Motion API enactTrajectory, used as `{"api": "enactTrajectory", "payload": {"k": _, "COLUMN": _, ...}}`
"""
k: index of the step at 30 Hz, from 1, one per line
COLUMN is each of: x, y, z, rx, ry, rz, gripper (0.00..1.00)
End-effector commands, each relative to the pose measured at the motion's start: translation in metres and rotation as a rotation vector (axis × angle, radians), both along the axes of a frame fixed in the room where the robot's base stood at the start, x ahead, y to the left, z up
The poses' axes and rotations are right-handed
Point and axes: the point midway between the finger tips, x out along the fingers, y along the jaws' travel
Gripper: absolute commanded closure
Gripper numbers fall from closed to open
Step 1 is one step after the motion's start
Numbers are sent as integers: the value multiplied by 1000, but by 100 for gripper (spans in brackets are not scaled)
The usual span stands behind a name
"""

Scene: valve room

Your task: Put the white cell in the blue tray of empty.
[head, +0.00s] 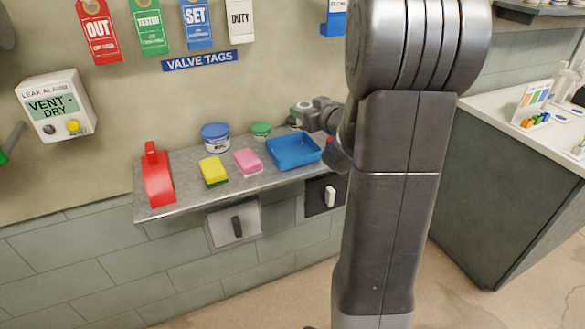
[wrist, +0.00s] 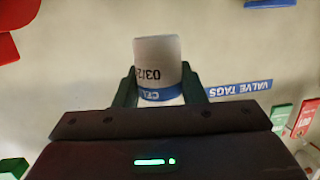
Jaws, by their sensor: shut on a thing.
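The white cell (wrist: 158,50), with a blue band and dark printed marks, sits between the two fingers of my gripper (wrist: 158,74) in the wrist view. The fingers are shut on its sides. In the head view my gripper (head: 302,112) is over the back right part of the grey shelf, behind and above the blue tray; the cell is small and hard to make out there. The blue tray (head: 293,151) lies on the shelf, and its visible inside looks empty. My arm covers the area right of the tray.
On the shelf (head: 230,186) stand a red lockout piece (head: 157,178), a yellow sponge (head: 213,171), a pink sponge (head: 248,161), a blue-lidded tub (head: 215,137) and a green-lidded tub (head: 261,130). Valve tags hang on the wall above. A counter (head: 505,170) stands at right.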

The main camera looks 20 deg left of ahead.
Motion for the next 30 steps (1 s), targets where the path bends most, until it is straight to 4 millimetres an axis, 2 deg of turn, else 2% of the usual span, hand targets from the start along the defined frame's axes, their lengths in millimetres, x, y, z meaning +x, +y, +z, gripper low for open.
{"api": "enactTrajectory", "payload": {"k": 1, "x": -8, "y": 12, "z": 0, "rx": 2, "ry": -4, "rz": 27, "gripper": 86}}
{"api": "enactTrajectory", "payload": {"k": 4, "x": -17, "y": 23, "z": 3, "rx": 2, "ry": -1, "rz": 52, "gripper": 86}}
{"api": "enactTrajectory", "payload": {"k": 6, "x": -19, "y": 26, "z": -3, "rx": 1, "ry": 3, "rz": 60, "gripper": 86}}
{"api": "enactTrajectory", "payload": {"k": 13, "x": -19, "y": 26, "z": -44, "rx": -1, "ry": 4, "rz": 59, "gripper": 86}}
{"api": "enactTrajectory", "payload": {"k": 20, "x": -19, "y": 25, "z": -62, "rx": 0, "ry": 3, "rz": 58, "gripper": 86}}
{"api": "enactTrajectory", "payload": {"k": 25, "x": -19, "y": 26, "z": -87, "rx": -1, "ry": 5, "rz": 57, "gripper": 86}}
{"api": "enactTrajectory", "payload": {"k": 30, "x": -19, "y": 25, "z": -92, "rx": 1, "ry": 0, "rz": 57, "gripper": 86}}
